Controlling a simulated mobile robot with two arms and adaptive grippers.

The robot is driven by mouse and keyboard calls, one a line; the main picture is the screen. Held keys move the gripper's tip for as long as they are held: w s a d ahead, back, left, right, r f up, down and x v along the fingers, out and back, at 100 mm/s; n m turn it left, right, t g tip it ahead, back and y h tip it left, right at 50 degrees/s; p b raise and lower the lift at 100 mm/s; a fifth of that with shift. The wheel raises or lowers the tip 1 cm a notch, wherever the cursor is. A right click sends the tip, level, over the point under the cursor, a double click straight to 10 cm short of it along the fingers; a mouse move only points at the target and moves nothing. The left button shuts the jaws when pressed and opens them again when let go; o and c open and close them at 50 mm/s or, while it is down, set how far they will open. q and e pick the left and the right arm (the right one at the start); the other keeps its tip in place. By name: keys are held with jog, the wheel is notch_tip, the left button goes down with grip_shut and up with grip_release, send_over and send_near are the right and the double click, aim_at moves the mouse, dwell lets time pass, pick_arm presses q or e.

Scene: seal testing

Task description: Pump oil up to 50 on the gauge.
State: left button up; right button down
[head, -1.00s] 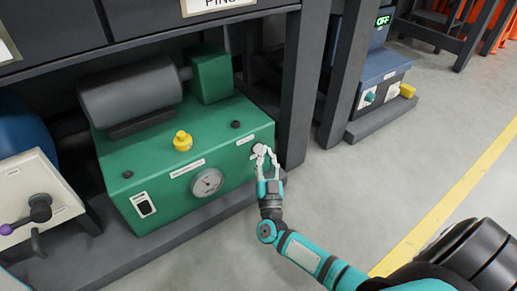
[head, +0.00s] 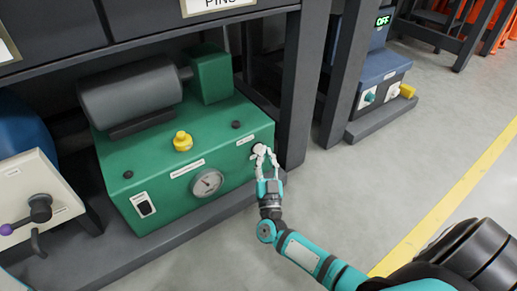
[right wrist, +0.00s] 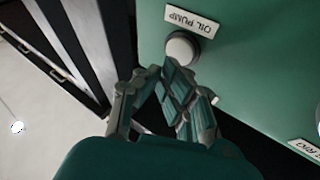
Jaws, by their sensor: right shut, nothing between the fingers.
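The green oil unit (head: 150,195) has a round white-faced gauge (head: 207,182) on its front; its dial reading is too small to tell. At the front's right end, the round oil pump button (right wrist: 182,46) sits beside its "OIL PUMP" label (right wrist: 191,20) in the right wrist view. In the head view the button is partly hidden by my right gripper (head: 264,152). That gripper is shut and empty, its fingertips (right wrist: 158,76) just beside the button; I cannot tell whether they touch it. My left gripper is out of view.
A yellow cap (head: 182,141) and a grey motor (head: 131,92) are on top of the unit. A rocker switch (head: 144,205) is at its front left. A dark rack post (head: 301,90) stands close right of my gripper. The floor (head: 370,190) at right is clear.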

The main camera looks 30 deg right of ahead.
jog(key=shift+w, duration=0.35)
